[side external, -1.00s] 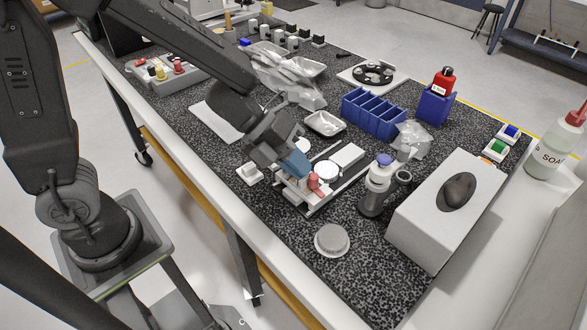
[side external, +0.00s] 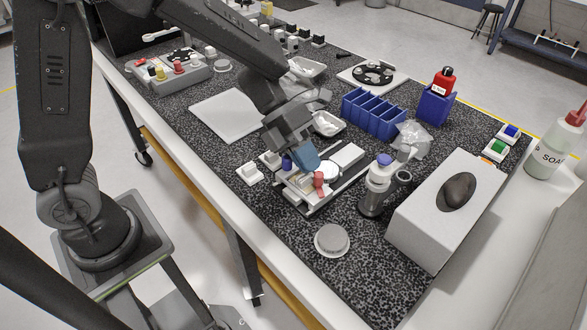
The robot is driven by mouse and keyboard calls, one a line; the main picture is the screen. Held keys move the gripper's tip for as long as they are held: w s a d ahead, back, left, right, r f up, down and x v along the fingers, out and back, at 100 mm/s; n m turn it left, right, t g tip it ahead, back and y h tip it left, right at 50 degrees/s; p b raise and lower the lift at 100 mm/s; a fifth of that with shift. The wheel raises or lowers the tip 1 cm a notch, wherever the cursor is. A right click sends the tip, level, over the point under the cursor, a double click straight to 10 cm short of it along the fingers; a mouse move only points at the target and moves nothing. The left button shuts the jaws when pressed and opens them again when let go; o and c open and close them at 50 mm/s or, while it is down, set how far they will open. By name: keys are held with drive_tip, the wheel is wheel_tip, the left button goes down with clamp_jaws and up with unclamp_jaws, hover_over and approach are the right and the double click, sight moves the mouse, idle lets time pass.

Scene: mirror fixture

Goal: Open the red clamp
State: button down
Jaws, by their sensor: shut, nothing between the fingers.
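The mirror fixture (side external: 347,181) lies on the speckled bench top near the middle of the side view. The red clamp (side external: 319,182) stands on its front part, and a blue-purple clamp (side external: 287,161) is on its left side. My gripper (side external: 308,168) is pointed down over the fixture, with its blue fingers just above and left of the red clamp. The fingers are shut with nothing between them. I cannot tell whether they touch the red clamp. The arm hides part of the fixture behind it.
A white bottle in a dark holder (side external: 371,203) stands close to the right of the fixture, beside a large white box (side external: 430,222). A round grey lid (side external: 332,240) lies in front. A blue divided bin (side external: 374,112) stands behind. A white plate (side external: 226,115) lies at left.

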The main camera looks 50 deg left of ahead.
drive_tip(key=shift+w+d+m+g, duration=0.25)
drive_tip(key=shift+w+m+g, duration=0.2)
drive_tip(key=shift+m+g, duration=0.45)
drive_tip(key=shift+w+d+m+g, duration=0.2)
drive_tip(key=shift+w+m+g, duration=0.4)
drive_tip(key=shift+m, duration=0.5)
drive_tip(key=shift+d, duration=0.1)
drive_tip(key=shift+w+d, duration=0.4)
drive_tip(key=shift+d, duration=0.05)
drive_tip(key=shift+s, duration=0.1)
drive_tip(key=shift+s+d+f, duration=0.1)
drive_tip(key=shift+s+d, duration=0.3)
drive_tip(key=shift+s, duration=0.4)
